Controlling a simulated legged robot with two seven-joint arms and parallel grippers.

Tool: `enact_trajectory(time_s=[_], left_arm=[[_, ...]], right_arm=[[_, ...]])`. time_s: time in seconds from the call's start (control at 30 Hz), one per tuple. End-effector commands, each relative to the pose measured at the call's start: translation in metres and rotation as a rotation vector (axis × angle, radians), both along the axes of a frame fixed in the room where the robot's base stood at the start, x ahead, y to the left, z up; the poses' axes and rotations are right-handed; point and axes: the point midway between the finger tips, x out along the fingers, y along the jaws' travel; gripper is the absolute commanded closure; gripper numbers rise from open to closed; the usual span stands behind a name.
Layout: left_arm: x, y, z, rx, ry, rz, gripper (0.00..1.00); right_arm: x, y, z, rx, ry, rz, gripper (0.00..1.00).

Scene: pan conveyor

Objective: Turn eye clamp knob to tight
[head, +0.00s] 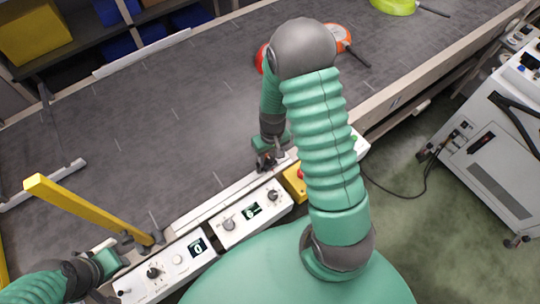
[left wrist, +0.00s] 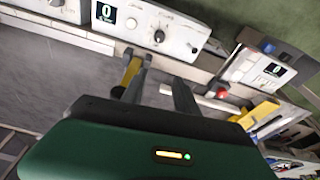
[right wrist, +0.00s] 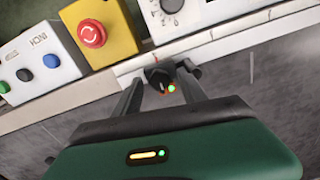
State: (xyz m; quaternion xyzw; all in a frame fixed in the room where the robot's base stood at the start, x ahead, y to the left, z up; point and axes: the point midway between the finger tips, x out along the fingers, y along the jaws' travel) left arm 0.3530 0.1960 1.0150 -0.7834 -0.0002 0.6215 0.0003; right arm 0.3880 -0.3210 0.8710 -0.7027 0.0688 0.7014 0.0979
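A small black knob (right wrist: 158,78) sits at the white rail in the right wrist view, with a red line just above it and a green light and orange spot by it. It appears to be the eye clamp knob; I see no label. My right gripper (right wrist: 161,82) is open, its fingers on either side of the knob with visible gaps. In the head view my right gripper (head: 266,160) is at the belt's near edge, and the knob is hard to make out. My left gripper (left wrist: 158,82) is open near a yellow bar (left wrist: 131,72), which also shows in the head view (head: 85,208).
White control panels (head: 250,213) with knobs and displays line the near edge. A red emergency button (right wrist: 92,33) on a yellow box is beside the right gripper. Pans, one orange (head: 343,38) and one lime green (head: 393,5), lie farther along the grey belt (head: 190,105).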

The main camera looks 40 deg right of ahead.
Motion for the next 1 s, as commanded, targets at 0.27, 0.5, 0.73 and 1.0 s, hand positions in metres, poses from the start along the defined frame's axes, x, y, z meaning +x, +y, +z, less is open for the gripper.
enact_trajectory(time_s=[0.27, 0.5, 0.73, 1.0], left_arm=[[0.0, 0.0, 0.0, 0.0, 0.0, 0.0, 0.64], [0.0, 0.0, 0.002, 0.0, 0.0, 0.0, 0.64], [0.0, 0.0, 0.005, 0.0, 0.0, 0.0, 0.64], [0.0, 0.0, 0.006, 0.0, 0.0, 0.0, 0.64]], right_arm=[[0.0, -0.001, 0.003, -0.001, -0.002, 0.0, 0.51], [0.002, -0.003, 0.051, -0.004, -0.008, 0.001, 0.51], [0.001, -0.006, 0.119, -0.003, -0.007, 0.001, 0.51], [0.001, -0.007, 0.164, 0.0, -0.001, 0.0, 0.51]])
